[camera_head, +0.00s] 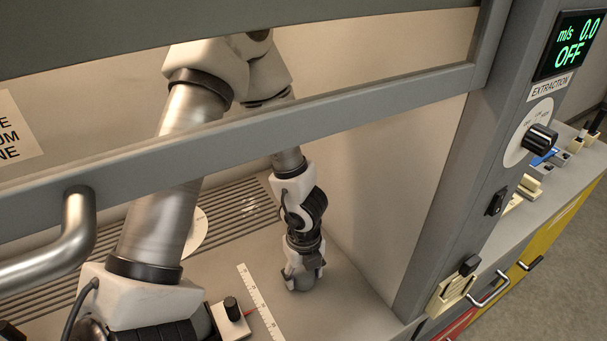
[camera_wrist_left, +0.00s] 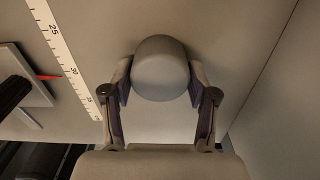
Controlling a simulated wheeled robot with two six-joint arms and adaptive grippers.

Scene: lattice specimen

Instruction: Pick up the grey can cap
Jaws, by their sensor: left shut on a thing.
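The grey can cap (camera_wrist_left: 160,68) is a smooth, rounded grey piece. In the left wrist view it sits between the two fingers of my left gripper (camera_wrist_left: 160,82), with a pad against each side. In the head view my left gripper (camera_head: 303,268) points down, low over the cabinet floor, right of the ruler strip. The cap (camera_head: 300,283) shows there as a small grey shape under the fingers, partly hidden by them. I cannot tell whether it touches the floor. My right gripper is not in view.
A white ruler strip (camera_head: 260,302) lies left of the gripper, beside a small block with a black knob (camera_head: 232,310). The cabinet's side wall (camera_head: 385,200) stands close on the right. The grey sash bar (camera_head: 300,125) crosses in front of my arm.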

